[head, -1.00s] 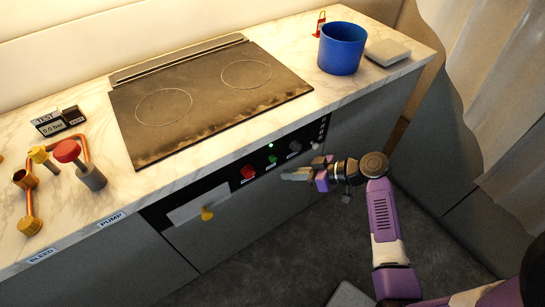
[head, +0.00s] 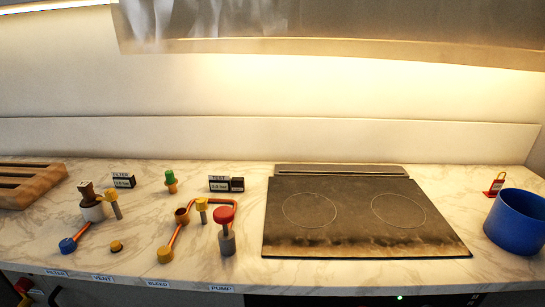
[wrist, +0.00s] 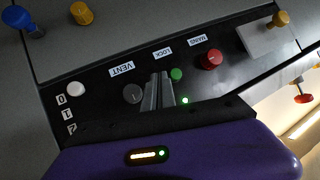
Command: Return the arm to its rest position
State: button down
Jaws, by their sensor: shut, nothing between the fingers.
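My gripper (wrist: 157,92) shows in the wrist view. Its dark fingers are shut with nothing between them, and they point toward a black control panel (wrist: 100,103). The fingertips appear between a dark round knob (wrist: 132,93) and a green button (wrist: 176,74). I cannot tell how far they are from the panel. The purple gripper body fills the lower part of the wrist view. My arm and gripper are out of the head view, so the arm's overall pose is hidden.
The panel also has a red button (wrist: 211,59) and a white button (wrist: 76,89). A white plate with a yellow knob (wrist: 281,19) sits beside them. On the counter are a cooktop (head: 355,235), a blue pot (head: 517,222), copper pipe fittings (head: 226,238) and a wooden rack (head: 28,192).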

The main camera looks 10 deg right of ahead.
jog(key=s+r+m+h, duration=0.3)
jog(key=s+m+h, duration=0.1)
jog(key=s+h, duration=0.25)
jog(key=s+a+r+n+t+y, duration=0.1)
jog(key=s+a+r, duration=0.3)
jog(key=a, duration=0.4)
jog(key=s+a+r+n+t+y, duration=0.1)
jog(key=s+a+r+n+y, duration=0.1)
jog(key=s+a+r, duration=0.2)
jog(key=s+a+r+n+y, duration=0.2)
jog(key=s+a+r, duration=0.2)
jog(key=s+a, duration=0.5)
jog(key=a, duration=0.4)
jog(key=shift+a+r+n+t, duration=0.25)
jog(key=shift+r+n+t, duration=0.05)
jog(key=shift+r+t, duration=0.1)
